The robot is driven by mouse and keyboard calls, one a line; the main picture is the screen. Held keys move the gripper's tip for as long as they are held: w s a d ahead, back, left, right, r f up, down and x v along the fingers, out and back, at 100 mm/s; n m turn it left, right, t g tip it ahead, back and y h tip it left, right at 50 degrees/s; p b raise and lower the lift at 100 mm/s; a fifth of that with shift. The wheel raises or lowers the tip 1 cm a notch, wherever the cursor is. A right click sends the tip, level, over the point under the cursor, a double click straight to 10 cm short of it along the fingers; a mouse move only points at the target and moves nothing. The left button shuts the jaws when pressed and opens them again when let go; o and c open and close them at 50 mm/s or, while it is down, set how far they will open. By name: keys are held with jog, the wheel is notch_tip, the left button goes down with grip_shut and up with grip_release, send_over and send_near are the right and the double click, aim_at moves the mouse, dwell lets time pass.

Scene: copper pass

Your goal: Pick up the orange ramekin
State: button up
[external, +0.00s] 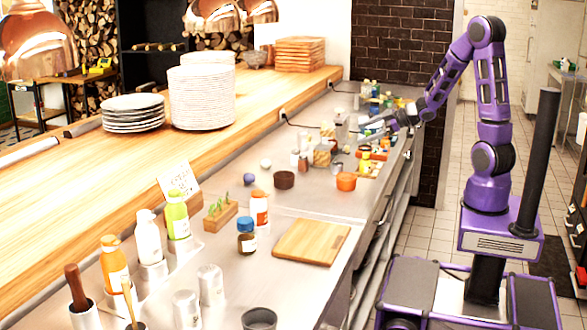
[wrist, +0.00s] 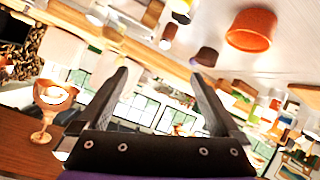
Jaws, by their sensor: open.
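The orange ramekin (external: 346,181) stands on the steel counter (external: 300,205), near its front edge, right of a dark brown ramekin (external: 284,180). In the wrist view the orange ramekin (wrist: 252,32) shows tilted at the upper right, outside the space between the fingers. My gripper (external: 365,132) is above the counter, farther along it than the ramekin and apart from it. In the wrist view my gripper (wrist: 159,76) has its two dark fingers spread wide with nothing held between them.
Several bottles and jars (external: 322,150) crowd the counter under and beside my gripper. A small metal cup (external: 337,168) stands close behind the orange ramekin. A wooden board (external: 312,242) lies nearer the camera. Bare steel lies between the ramekin and the board.

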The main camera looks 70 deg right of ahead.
jog(key=s+a+f+n+y, duration=0.2)
jog(key=a+f+y, duration=0.3)
jog(key=a, duration=0.3)
jog(key=m, duration=0.2)
send_near(337, 185)
jog(key=shift+w+d+f+g+h, duration=0.15)
jog(key=shift+w+g+h, duration=0.2)
jog(key=shift+w, duration=0.55)
jog(key=shift+w+a+f, duration=0.25)
jog(key=shift+w+f, duration=0.15)
jog(key=shift+w, duration=0.05)
jog(key=shift+w+a+f+m+b, duration=0.1)
jog(key=shift+w+a+f+b, duration=0.15)
jog(key=shift+w, duration=0.3)
jog(key=shift+w+a+f+m, duration=0.1)
jog(key=shift+w+a+f, duration=0.15)
jog(key=shift+w, duration=0.3)
jog(key=shift+w+a+f+m+b, duration=0.15)
jog(key=shift+w+f, duration=0.2)
jog(key=shift+w, duration=0.2)
jog(key=c, duration=1.1)
